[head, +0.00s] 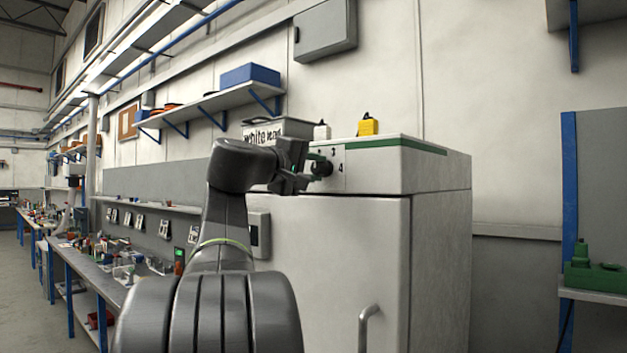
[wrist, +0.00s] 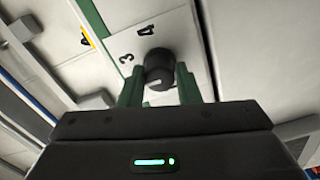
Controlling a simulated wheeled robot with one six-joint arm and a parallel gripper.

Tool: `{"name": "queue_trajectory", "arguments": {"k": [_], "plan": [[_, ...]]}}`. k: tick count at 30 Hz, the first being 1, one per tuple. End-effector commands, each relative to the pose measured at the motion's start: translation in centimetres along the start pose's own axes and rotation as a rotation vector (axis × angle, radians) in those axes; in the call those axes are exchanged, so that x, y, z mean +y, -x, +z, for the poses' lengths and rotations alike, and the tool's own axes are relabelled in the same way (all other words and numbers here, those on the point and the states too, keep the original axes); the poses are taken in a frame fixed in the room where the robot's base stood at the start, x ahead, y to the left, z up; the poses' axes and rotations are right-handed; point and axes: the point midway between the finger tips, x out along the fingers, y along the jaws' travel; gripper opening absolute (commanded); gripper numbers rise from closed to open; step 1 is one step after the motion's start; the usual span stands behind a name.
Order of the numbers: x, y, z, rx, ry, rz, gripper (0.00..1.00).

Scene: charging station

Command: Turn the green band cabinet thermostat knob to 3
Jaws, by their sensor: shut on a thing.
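The cabinet (head: 340,240) is grey-white with a green band (head: 395,145) along its top edge. Its black thermostat knob (head: 322,168) is on the upper front panel, largely covered by my gripper in the head view. In the wrist view the knob (wrist: 158,70) sits between my two green fingers, with the numerals 3 (wrist: 126,58) and 4 (wrist: 146,31) printed beside it. My gripper (head: 310,168) is at the panel, shut on the knob; it also shows in the wrist view (wrist: 160,88). A pale mark shows on the knob's near side; which number it points to I cannot tell.
A yellow object (head: 368,125) and a white object (head: 321,131) stand on top of the cabinet. A door handle (head: 368,325) sticks out below the panel. A workbench (head: 110,278) runs along the left, and a shelf with a green item (head: 592,270) is at the right.

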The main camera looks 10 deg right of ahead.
Motion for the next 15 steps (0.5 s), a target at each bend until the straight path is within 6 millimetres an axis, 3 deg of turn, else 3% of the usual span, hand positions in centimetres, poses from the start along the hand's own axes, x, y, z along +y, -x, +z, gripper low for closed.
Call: {"name": "queue_trajectory", "arguments": {"k": [15], "plan": [[-0.36, -0.04, 0.06, -0.003, -0.395, -0.003, 0.07]]}}
